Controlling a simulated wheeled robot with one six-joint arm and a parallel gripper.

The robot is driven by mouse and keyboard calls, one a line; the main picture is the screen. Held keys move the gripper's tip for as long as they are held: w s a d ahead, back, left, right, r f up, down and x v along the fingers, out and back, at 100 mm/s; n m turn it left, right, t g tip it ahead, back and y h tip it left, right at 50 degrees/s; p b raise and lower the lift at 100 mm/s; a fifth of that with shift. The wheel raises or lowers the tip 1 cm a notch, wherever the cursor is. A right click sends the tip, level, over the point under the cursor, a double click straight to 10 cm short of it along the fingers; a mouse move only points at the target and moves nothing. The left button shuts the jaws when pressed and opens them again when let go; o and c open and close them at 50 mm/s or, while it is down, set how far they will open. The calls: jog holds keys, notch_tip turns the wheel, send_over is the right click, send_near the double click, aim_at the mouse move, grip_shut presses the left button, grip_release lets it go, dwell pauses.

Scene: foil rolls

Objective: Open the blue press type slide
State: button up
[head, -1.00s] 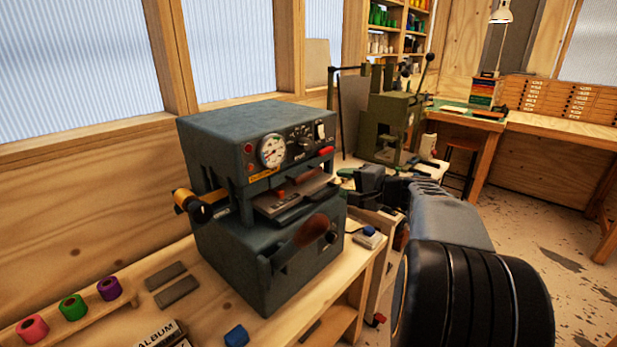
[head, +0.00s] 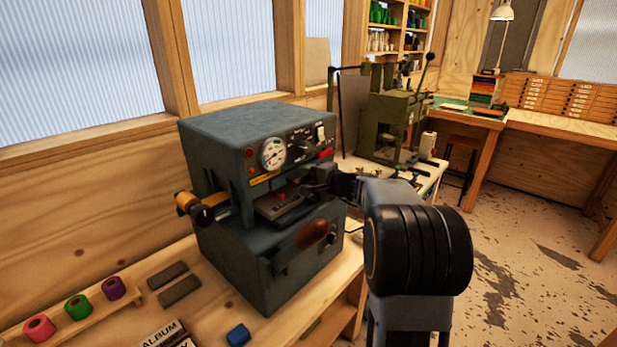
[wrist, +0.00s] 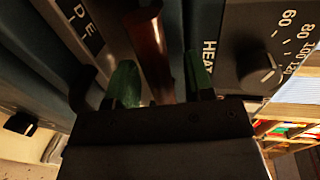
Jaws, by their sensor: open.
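The blue press (head: 255,140) stands on the wooden bench, with a gauge and knobs on its upper front. Its slide (head: 275,208) shows as a dark plate in the front opening, with a small orange-red piece on it. My gripper (head: 315,187) is at the right side of that opening, and its fingers are hard to make out there. In the wrist view my gripper (wrist: 162,78) is open, with green fingertips on either side of a red-brown handle (wrist: 147,35). I cannot tell whether either finger touches the handle. The slide's right part is hidden by my gripper.
A dark red grip (head: 312,234) is on the press's lower front. A yellow-banded cylinder (head: 187,202) sticks out at its left. Coloured foil rolls (head: 77,306), grey bars (head: 180,290) and a blue block (head: 238,335) lie on the bench. A green press (head: 388,120) stands behind.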

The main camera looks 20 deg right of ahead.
jog(key=shift+c, duration=0.5)
grip_shut()
